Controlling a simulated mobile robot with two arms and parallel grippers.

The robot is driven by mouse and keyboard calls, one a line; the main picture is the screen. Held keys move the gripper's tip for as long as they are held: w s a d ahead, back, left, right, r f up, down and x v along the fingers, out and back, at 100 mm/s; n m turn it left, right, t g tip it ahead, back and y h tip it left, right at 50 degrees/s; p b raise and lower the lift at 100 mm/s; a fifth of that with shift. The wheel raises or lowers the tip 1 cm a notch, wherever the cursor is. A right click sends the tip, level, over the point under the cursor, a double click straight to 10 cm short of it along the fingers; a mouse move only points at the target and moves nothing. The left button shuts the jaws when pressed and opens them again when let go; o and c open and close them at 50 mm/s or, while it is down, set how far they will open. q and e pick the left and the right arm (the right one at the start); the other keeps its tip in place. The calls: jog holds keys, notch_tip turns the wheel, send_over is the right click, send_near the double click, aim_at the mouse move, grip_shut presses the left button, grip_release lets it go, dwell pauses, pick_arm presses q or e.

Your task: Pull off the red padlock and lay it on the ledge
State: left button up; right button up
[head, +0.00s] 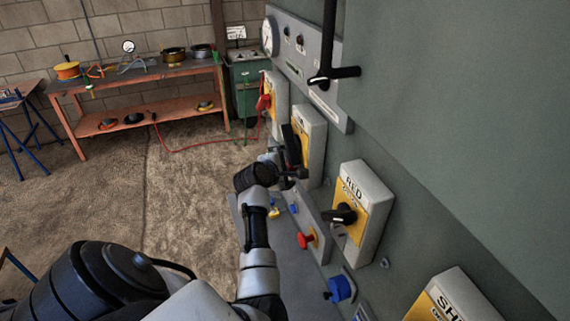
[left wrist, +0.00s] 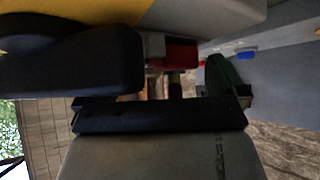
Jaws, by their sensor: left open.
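The red padlock (left wrist: 181,51) shows in the left wrist view as a red block with a short grey piece, just beyond the black switch handle (left wrist: 75,62). In the head view I cannot make it out; my left gripper and the handle seem to cover its place. My left gripper (head: 292,173) is open, in front of the second switch box (head: 313,145), close to its black handle. I cannot tell whether it touches the padlock. The grey ledge (head: 237,215) runs below the boxes, partly behind my left arm. My right gripper is out of view.
A box with a black rotary knob (head: 350,190) stands nearer me, with a red button (head: 304,240) and a blue fitting (head: 340,289) below. A far box bears a red handle (head: 264,103). Small yellow and blue items lie near the ledge. An orange bench (head: 140,90) stands behind.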

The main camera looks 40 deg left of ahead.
pick_arm(q)
jog(key=shift+w, duration=0.1)
jog(key=c, duration=0.8)
jog(key=shift+a, duration=0.1)
jog(key=shift+s+a, duration=0.4)
jog(key=shift+s, duration=0.35)
jog(key=shift+s+a, duration=0.35)
jog(key=shift+s, duration=0.45)
jog(key=shift+s+a, duration=0.4)
jog(key=shift+s, duration=0.35)
